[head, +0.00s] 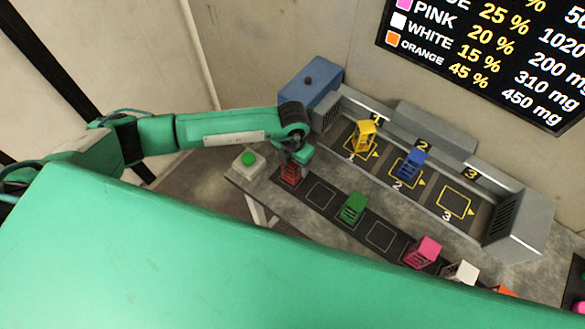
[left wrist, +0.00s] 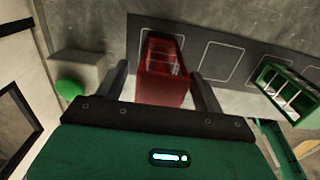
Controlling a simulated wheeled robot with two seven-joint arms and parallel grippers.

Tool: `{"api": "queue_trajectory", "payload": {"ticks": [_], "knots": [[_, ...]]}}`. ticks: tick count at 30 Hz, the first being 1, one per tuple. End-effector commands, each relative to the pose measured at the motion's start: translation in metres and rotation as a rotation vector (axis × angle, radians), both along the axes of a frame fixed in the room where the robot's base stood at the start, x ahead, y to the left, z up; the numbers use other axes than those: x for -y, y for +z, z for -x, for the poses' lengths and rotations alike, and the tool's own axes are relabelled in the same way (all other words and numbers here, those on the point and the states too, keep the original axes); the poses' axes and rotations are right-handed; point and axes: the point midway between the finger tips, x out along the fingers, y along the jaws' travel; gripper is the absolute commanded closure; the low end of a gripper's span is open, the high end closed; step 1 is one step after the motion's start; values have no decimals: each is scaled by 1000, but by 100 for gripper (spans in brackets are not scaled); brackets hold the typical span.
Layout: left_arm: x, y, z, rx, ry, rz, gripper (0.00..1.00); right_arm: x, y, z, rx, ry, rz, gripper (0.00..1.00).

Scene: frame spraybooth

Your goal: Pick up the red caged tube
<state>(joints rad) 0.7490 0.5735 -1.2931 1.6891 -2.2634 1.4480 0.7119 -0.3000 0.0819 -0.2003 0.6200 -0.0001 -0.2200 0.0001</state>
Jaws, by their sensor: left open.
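The red caged tube (head: 290,175) stands at the left end of the dark strip on the grey table, partly hidden under my left gripper in the head view. My left gripper (head: 294,164) is right above it. In the left wrist view the red caged tube (left wrist: 163,68) shows between the two dark fingers of my left gripper (left wrist: 163,82). The fingers are open, one on each side of it, and a gap shows beside them. I cannot tell how far down the fingers reach. My right gripper is not in view.
A green caged tube (head: 353,208), a pink one (head: 427,250) and a white one (head: 462,272) stand along the strip. Yellow (head: 365,135) and blue (head: 411,162) ones stand in the numbered booth behind. A green button box (head: 248,161) is close on the left.

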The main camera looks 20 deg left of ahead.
Motion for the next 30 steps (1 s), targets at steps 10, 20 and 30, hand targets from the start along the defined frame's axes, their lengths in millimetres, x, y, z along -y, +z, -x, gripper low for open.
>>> {"api": "queue_trajectory", "payload": {"ticks": [10,20,30], "knots": [[0,1,0,1,0,0,86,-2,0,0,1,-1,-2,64],[0,6,-1,2,1,1,86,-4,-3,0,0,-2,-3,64],[1,69,-2,8,-2,3,86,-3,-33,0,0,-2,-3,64]]}}
